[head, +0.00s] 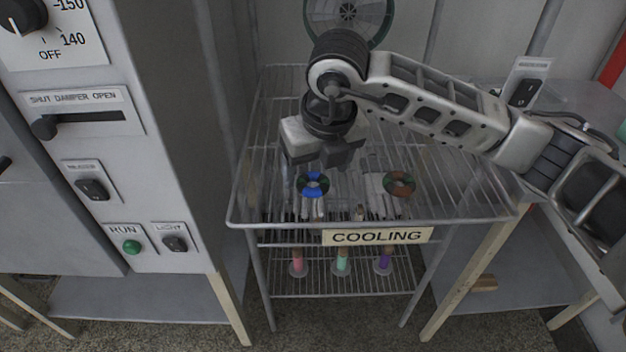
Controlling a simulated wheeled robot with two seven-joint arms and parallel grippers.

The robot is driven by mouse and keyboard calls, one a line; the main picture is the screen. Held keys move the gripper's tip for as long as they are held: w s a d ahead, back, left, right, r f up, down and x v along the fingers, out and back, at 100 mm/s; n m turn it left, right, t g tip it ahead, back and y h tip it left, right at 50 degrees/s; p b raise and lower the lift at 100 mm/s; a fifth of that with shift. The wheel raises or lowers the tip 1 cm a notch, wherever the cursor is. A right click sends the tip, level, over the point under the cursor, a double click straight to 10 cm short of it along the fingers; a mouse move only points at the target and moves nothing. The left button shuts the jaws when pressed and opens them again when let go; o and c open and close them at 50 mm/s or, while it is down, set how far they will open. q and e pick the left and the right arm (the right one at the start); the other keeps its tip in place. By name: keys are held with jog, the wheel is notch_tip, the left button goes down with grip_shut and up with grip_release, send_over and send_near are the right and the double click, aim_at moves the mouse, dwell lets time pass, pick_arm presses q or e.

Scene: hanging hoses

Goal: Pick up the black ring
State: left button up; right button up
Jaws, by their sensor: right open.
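My right gripper (322,158) hangs over the wire rack, with its arm coming in from the right; its jaws are open and I see nothing held in them. A blue and dark ring (313,185) lies just below and in front of it. A brown and dark ring (399,184) lies to the right on the same rack. I cannot pick out a plainly black ring; the gripper and forearm hide part of the rack behind them. My left gripper is not in view.
The wire rack (470,216) carries a COOLING sign (377,236) at its front edge. A lower shelf holds red, green and purple pieces. A control cabinet (170,200) stands close on the left. A fan (349,14) is behind, and a switch box (527,84) is at right.

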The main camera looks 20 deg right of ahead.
jog(key=shift+x, duration=1.45)
jog(key=c, duration=1)
jog(key=shift+c, duration=0.2)
jog(key=shift+r, duration=0.2)
